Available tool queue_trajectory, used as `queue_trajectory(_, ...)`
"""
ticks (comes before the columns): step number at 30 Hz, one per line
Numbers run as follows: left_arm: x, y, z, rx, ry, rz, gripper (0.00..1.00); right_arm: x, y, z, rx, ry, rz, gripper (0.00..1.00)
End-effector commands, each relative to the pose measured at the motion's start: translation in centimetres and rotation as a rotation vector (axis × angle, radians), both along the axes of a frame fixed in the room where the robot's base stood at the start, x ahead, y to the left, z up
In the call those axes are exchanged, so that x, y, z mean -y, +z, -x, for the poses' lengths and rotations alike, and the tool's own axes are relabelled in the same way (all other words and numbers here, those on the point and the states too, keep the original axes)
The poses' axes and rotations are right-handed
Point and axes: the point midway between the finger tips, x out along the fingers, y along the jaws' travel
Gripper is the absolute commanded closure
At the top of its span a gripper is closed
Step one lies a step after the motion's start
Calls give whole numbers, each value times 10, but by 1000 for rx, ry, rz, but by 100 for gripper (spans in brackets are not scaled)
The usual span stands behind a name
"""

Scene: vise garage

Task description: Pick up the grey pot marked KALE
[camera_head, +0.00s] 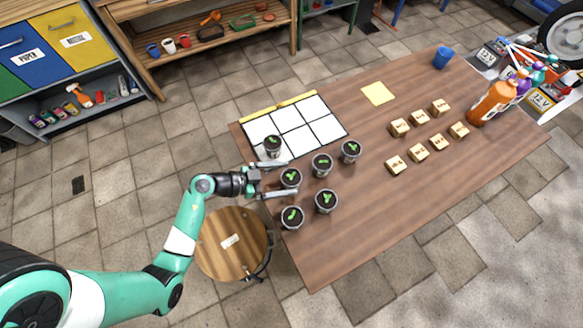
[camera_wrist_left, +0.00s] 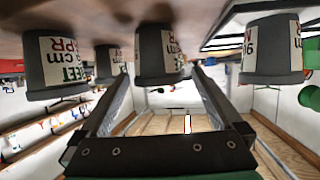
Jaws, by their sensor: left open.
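My left gripper (camera_head: 281,179) is open, with one finger on each side of a grey pot (camera_head: 291,178) holding a green seedling. The left wrist view shows this pot (camera_wrist_left: 158,58) inverted, between the fingers; no clear gap or contact can be judged. Its label is partly seen and no KALE can be read. Other grey pots stand around it: one (camera_head: 272,146) on the grid sheet, and others (camera_head: 322,165), (camera_head: 350,151), (camera_head: 326,201), (camera_head: 292,217) on the table. In the left wrist view, one pot (camera_wrist_left: 52,65) shows letters ending "EET". My right gripper is not seen.
The white grid sheet (camera_head: 313,133) lies on the wooden table (camera_head: 400,215). Several wooden blocks (camera_head: 419,153), a yellow note (camera_head: 378,93), a blue cup (camera_head: 442,58) and an orange bottle (camera_head: 492,103) are further right. A round stool (camera_head: 225,258) stands below my left arm.

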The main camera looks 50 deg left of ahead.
Motion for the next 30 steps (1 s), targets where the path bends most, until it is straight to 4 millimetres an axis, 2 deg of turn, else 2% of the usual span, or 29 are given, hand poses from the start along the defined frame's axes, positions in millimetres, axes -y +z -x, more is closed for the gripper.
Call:
queue_trajectory(4,4,-3,-6,0,-3,0,0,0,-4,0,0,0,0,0)
queue_trajectory(12,21,-15,-43,1,-2,0,0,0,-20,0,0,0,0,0)
queue_trajectory(20,21,-13,-46,1,1,0,2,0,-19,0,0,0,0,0)
queue_trajectory(30,21,-13,-45,1,1,0,63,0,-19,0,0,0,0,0)
